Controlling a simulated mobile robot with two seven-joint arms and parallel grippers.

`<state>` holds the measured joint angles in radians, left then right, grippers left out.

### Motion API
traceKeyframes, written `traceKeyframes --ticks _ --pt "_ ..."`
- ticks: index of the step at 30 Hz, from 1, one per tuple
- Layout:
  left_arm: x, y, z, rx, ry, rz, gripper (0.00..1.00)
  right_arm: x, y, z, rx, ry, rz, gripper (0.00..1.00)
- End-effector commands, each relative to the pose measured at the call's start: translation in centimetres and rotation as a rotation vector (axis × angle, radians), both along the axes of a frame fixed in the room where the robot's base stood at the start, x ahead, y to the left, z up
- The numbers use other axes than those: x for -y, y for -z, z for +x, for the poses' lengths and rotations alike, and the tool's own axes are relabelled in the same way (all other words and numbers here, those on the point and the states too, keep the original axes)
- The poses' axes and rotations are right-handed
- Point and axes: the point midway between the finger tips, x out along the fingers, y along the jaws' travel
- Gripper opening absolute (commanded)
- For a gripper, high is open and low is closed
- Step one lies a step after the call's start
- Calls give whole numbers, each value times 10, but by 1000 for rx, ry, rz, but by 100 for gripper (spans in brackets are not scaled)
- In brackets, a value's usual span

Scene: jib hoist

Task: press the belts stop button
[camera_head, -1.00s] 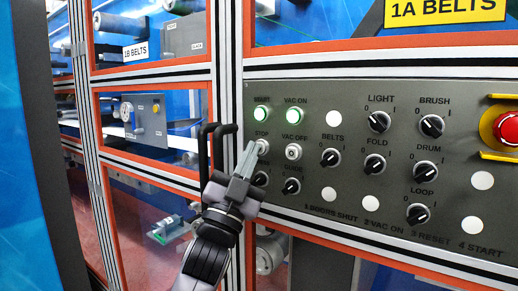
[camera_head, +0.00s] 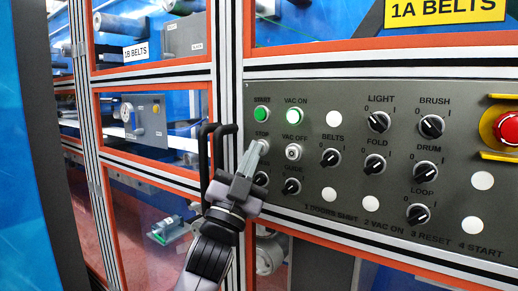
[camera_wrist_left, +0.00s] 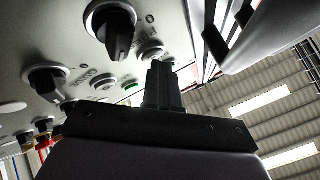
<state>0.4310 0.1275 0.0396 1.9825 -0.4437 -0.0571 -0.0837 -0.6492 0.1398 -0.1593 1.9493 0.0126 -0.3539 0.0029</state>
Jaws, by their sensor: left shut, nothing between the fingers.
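The belts stop button (camera_head: 265,146) is the pale round button under the label STOP, at the left of the grey control panel (camera_head: 460,152). My left gripper (camera_head: 257,148) is shut and empty, with its fingertips at the stop button and partly covering it. I cannot tell exactly whether they touch. Above it, the green START button (camera_head: 261,114) looks unlit. In the left wrist view my fingers (camera_wrist_left: 160,70) point at the panel beside a pale round button (camera_wrist_left: 152,50). My right gripper is not in view.
The lit VAC ON button (camera_head: 295,113) and the VAC OFF button (camera_head: 294,152) are just right of my fingers. Several black knobs and a red emergency button (camera_head: 508,128) lie further right. A black handle (camera_head: 205,150) stands close left of my gripper.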

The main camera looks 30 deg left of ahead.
Motion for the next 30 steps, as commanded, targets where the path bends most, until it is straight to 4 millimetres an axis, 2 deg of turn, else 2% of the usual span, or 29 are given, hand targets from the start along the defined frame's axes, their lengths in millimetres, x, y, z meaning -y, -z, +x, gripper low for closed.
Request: traceKeyframes --ticks 9,20,30 --pt "-1 1 -14 -2 0 0 0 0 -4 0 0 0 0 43" --pt "-2 1 -17 -2 0 0 0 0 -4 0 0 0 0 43" --pt "-4 1 -48 -2 -2 1 0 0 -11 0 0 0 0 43"
